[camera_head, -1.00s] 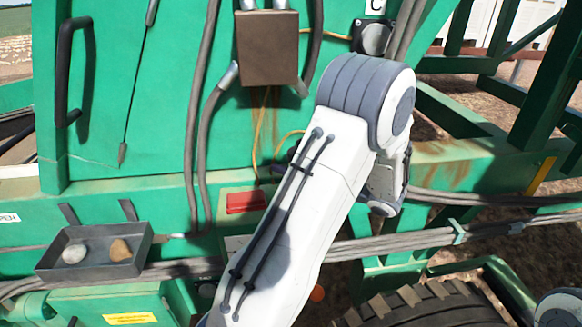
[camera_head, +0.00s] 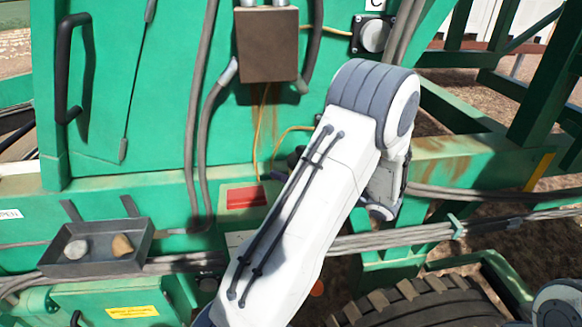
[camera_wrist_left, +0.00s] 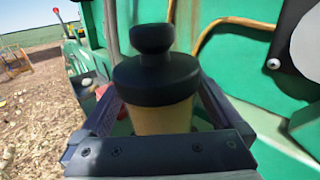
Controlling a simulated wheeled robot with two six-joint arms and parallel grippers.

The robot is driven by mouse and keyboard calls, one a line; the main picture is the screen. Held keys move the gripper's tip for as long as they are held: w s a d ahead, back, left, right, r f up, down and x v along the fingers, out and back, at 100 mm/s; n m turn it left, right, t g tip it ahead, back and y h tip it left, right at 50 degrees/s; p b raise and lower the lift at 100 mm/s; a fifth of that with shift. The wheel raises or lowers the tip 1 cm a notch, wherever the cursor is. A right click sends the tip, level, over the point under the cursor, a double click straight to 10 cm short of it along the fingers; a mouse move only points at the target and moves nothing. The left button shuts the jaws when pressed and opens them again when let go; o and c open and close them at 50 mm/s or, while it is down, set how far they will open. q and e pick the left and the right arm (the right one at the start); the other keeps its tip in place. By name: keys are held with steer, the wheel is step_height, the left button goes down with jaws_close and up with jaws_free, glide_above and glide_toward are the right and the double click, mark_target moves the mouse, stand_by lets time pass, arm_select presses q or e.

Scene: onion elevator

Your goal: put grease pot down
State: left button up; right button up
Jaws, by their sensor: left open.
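The grease pot (camera_wrist_left: 160,119) has a tan body and a black lid with a round knob (camera_wrist_left: 152,39). It stands upright between the fingers of my left gripper (camera_wrist_left: 158,104) in the left wrist view. The fingers are open, one on each side of the pot. The pot's base is hidden by the gripper's body, so what it rests on cannot be seen. In the head view my white left arm covers the pot and most of the gripper. My right gripper is not in view.
The green machine (camera_head: 110,165) fills the head view, with hoses and a brown box (camera_head: 267,46). A red block (camera_head: 246,197) sits on the ledge left of my arm. A grey tray (camera_head: 97,267) holds two stones at lower left. A tyre (camera_head: 420,308) is at lower right.

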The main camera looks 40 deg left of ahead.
mark_target(291, 154)
arm_select(q)
steer(key=w+d+b, duration=0.2)
steer(key=d+b, duration=0.2)
steer(key=d, duration=0.7)
steer(key=shift+d+b, duration=0.3)
steer(key=shift+d, duration=0.1)
steer(key=shift+s, duration=0.1)
steer(key=a+p, duration=0.1)
steer(key=a, duration=0.3)
steer(key=s+a+p, duration=0.1)
steer(key=a+p, duration=0.1)
steer(key=a, duration=0.2)
steer(key=s+a+p, duration=0.1)
steer(key=a+p, duration=0.1)
steer(key=a, duration=0.2)
steer(key=shift+a+f, duration=0.1)
steer(key=shift+a, duration=0.05)
steer(key=shift+w+d+r+b, duration=0.15)
steer(key=shift+r+b, duration=0.35)
steer(key=shift+r, duration=1.4)
steer(key=shift+f, duration=0.1)
